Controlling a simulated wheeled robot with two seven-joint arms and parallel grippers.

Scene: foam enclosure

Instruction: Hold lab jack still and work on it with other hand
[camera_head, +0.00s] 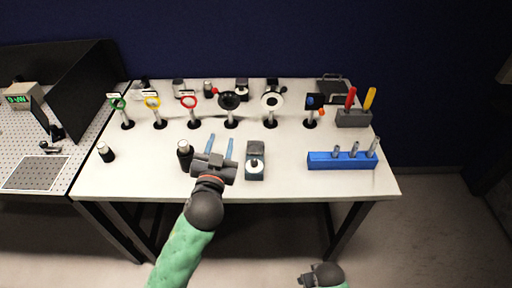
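What looks like the lab jack (255,162) is a small grey-blue block with a round pale knob on its front. It stands upright near the front middle of the white table. My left gripper (219,143) is over the table just left of it, with its two blue fingers spread apart and pointing to the back. I see nothing between them. It appears apart from the jack. My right gripper (306,279) is low at the bottom edge, in front of the table and well away from the jack. Its fingers are too small and dark to read.
A black-topped post (185,152) stands close left of my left gripper. A row of optics on posts, including a red ring (189,102), stands behind. A blue block holding posts (342,160) lies to the right. Bare tabletop (285,150) separates it from the jack.

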